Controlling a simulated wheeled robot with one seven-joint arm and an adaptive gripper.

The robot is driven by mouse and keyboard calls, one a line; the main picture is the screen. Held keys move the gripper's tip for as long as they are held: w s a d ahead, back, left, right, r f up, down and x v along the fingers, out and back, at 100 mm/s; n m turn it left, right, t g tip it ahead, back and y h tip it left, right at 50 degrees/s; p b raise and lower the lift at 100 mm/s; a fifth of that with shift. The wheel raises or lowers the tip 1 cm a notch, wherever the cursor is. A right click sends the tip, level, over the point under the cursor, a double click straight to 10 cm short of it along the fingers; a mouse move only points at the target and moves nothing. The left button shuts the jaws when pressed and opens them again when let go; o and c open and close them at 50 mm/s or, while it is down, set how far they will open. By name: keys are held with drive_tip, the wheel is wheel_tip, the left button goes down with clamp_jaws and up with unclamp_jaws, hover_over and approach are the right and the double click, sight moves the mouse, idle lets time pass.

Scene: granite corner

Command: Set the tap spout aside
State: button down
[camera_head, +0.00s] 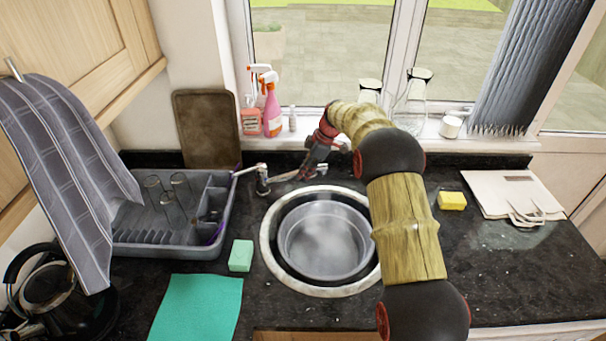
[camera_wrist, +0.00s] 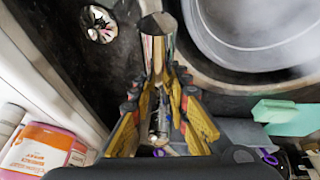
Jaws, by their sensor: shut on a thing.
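The tap spout (camera_wrist: 155,45) is a shiny chrome tube in the wrist view, running up from between my fingers beside the sink's rim. My gripper (camera_wrist: 160,105) has its yellow-padded fingers closed around it. In the head view my gripper (camera_head: 309,168) is behind the sink, low over the counter, with chrome tap parts (camera_head: 263,180) just to its left. The fingers and arm hide part of the spout, and I cannot tell how its hidden end sits.
The round sink (camera_head: 267,252) holds a grey basin (camera_head: 325,240). Spray bottles (camera_head: 271,105) and glass vessels stand along the windowsill. A dish rack (camera_head: 150,245) is left. A green sponge (camera_head: 241,255) and a yellow sponge (camera_head: 452,200) flank the sink. Dark counter at right front is clear.

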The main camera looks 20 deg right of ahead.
drive_tip(key=shift+w+r, duration=0.1)
drive_tip(key=shift+r, duration=0.05)
drive_tip(key=c, duration=1.7)
unclamp_jaws()
drive_tip(key=v, duration=1.1)
drive_tip(key=shift+d+r, duration=0.2)
drive_tip(key=shift+r, duration=0.15)
